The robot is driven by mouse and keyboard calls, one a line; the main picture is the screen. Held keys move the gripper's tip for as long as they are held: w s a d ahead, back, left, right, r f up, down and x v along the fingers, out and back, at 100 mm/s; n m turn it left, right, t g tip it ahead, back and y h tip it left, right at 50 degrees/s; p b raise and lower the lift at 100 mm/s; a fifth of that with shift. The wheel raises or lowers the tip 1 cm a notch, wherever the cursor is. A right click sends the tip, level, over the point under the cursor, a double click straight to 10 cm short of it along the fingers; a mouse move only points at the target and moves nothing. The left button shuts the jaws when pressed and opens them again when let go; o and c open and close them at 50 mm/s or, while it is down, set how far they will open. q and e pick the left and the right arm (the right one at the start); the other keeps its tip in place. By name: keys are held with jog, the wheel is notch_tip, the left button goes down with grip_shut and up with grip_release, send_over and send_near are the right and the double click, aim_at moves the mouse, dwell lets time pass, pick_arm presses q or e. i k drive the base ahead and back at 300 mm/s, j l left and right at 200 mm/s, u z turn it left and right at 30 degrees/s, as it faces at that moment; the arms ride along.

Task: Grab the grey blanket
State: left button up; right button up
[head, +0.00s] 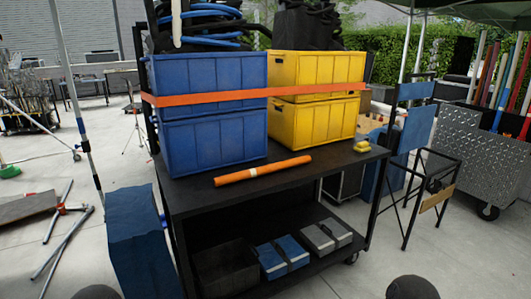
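A grey folded bundle with a dark band across it, which looks like the grey blanket (316,238), lies on the right part of the cart's lower shelf. A similar blue bundle (272,264) with a dark band lies to its left on the same shelf. The black cart (345,172) has an upper deck above them. Neither of my grippers can be made out. Only dark rounded shapes, possibly parts of my arms, show at the bottom edge.
A dark open bin (222,272) sits left of the bundles. Stacked blue crates (215,145), yellow crates (312,122) and an orange roll (262,171) are on the upper deck. A blue block (140,245) stands at the cart's left. Concrete floor is clear at front right.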

aim_at(326, 237)
jog(key=i+l+u, duration=0.3)
jog(key=i, duration=0.25)
jog(key=i+l+u, duration=0.25)
jog(key=i, duration=0.25)
jog(key=i+l+u, duration=0.1)
jog(key=l+u, duration=0.25)
jog(key=l, duration=1)
jog(key=l+u, duration=0.35)
jog(key=l, duration=1)
jog(key=i+l, duration=0.1)
jog(key=l, duration=0.7)
jog(key=i+l, duration=0.15)
jog(key=l, duration=0.25)
jog(key=u, duration=0.05)
